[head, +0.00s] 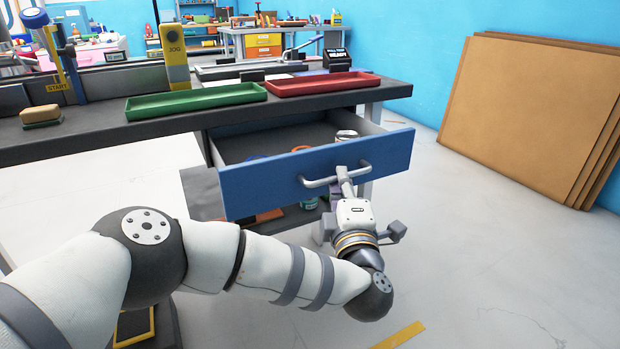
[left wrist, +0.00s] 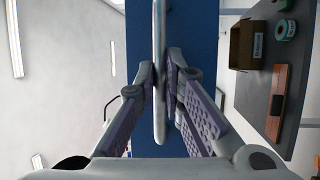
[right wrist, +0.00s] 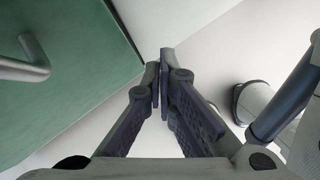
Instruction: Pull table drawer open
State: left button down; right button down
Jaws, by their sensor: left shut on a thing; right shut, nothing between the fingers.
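The blue table drawer (head: 270,182) stands pulled out from under the dark workbench top (head: 330,100). Its inside shows, with a few items in it. A grey bar handle (head: 320,183) crosses its front. My left gripper (head: 345,178) is shut on this handle near its right part. In the left wrist view the handle (left wrist: 160,110) runs between the fingers of my left gripper (left wrist: 165,85), with the blue drawer front behind. My right gripper (right wrist: 161,75) shows only in the right wrist view. It is shut and empty, near a green panel with a grey handle (right wrist: 30,62).
A green tray (head: 195,101) and a red tray (head: 322,84) lie on the bench top. Large brown boards (head: 530,110) lean on the blue wall at right. A lower shelf under the drawer holds a box (left wrist: 245,45) and tape rolls. The floor at right is clear.

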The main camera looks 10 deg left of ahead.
pick_arm(q)
jog(key=shift+s+d+p, duration=0.45)
jog(key=shift+s+d, duration=0.35)
jog(key=shift+s, duration=0.3)
jog(key=shift+s+d+p, duration=0.4)
jog(key=shift+s+d, duration=0.35)
jog(key=shift+s, duration=0.35)
jog(key=c, duration=1.7)
grip_release()
jog(key=v, duration=0.7)
jog(key=shift+s, duration=0.25)
